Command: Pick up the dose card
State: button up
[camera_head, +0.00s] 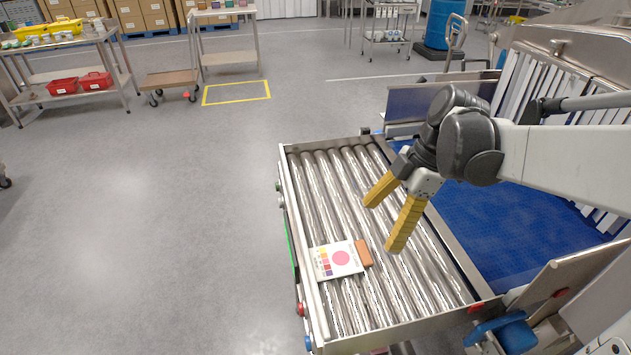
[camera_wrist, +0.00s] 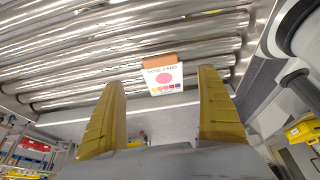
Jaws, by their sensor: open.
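The dose card (camera_head: 337,260) is a white card with a pink disc and a row of coloured squares. It lies on the steel rollers near the left rail of the conveyor, with an orange-brown block (camera_head: 364,253) at its right edge. In the wrist view the card (camera_wrist: 163,78) shows beyond the fingertips, roughly between them, with the brown block (camera_wrist: 161,58) at its far edge. My gripper (camera_head: 384,219) has two yellow fingers, spread apart and empty. In the head view it appears above the rollers, up and right of the card. It also shows in the wrist view (camera_wrist: 165,85).
The roller conveyor (camera_head: 318,186) has raised metal rails along its edges. A blue belt (camera_head: 510,217) adjoins it on the right, with metal side plates and a slatted tunnel opening. Open grey floor (camera_head: 170,230) lies to the left. A cart (camera_head: 170,79) and tables stand at the back left.

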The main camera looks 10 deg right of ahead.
aim_at(361, 253)
jog(key=b+x, duration=0.3)
jog(key=x, duration=0.5)
jog(key=shift+s+f, duration=0.1)
jog(key=shift+f, duration=0.05)
jog(key=c, duration=1.1)
